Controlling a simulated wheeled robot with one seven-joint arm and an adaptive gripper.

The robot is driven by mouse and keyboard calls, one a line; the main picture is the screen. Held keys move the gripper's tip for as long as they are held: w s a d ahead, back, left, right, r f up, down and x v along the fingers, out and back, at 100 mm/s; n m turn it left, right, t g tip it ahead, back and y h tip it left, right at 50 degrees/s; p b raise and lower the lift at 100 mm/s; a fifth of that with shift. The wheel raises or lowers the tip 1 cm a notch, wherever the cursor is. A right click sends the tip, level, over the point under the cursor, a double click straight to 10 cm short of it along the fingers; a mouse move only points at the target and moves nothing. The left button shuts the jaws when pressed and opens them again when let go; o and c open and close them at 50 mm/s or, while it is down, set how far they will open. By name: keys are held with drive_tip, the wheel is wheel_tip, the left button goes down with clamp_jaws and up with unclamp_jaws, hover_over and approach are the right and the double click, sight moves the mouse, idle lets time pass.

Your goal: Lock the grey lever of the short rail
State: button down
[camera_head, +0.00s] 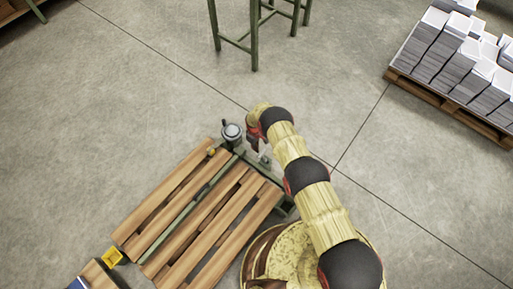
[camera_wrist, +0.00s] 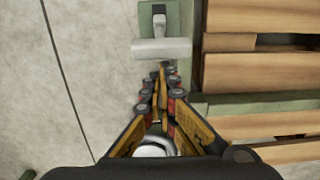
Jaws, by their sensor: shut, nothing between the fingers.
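A grey T-shaped lever (camera_wrist: 162,48) sits on a green rail (camera_wrist: 180,15) in the wrist view, just beyond my fingertips. My gripper (camera_wrist: 163,68) is shut and empty, its tips very close to the lever's crossbar; I cannot tell whether they touch. A rounded light-grey part (camera_wrist: 155,148) shows below, between the finger links. In the head view my gripper (camera_head: 254,146) is over the far end of the slatted wooden bench, mostly hidden by my arm. A small grey part (camera_head: 265,160) shows beside it; I cannot tell if it is the lever.
The wooden slats (camera_head: 205,215) lie left of my arm. A round grey-topped fitting (camera_head: 232,132) stands at the bench's far corner. A yellow block (camera_head: 112,257) is at its near-left end. A green stand (camera_head: 253,35) and a pallet of paper stacks (camera_head: 470,60) are farther off. Open floor lies between.

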drive_tip(key=shift+s+a+r+y+p, duration=0.1)
drive_tip(key=shift+s+r+y+p, duration=0.1)
drive_tip(key=shift+y+p, duration=0.45)
drive_tip(key=shift+s+t+p, duration=0.1)
drive_tip(key=shift+t+p, duration=0.3)
drive_tip(key=shift+p, duration=0.1)
drive_tip(key=shift+d+r+y+p, duration=0.25)
drive_tip(key=shift+d+p, duration=0.1)
drive_tip(key=shift+p, duration=0.2)
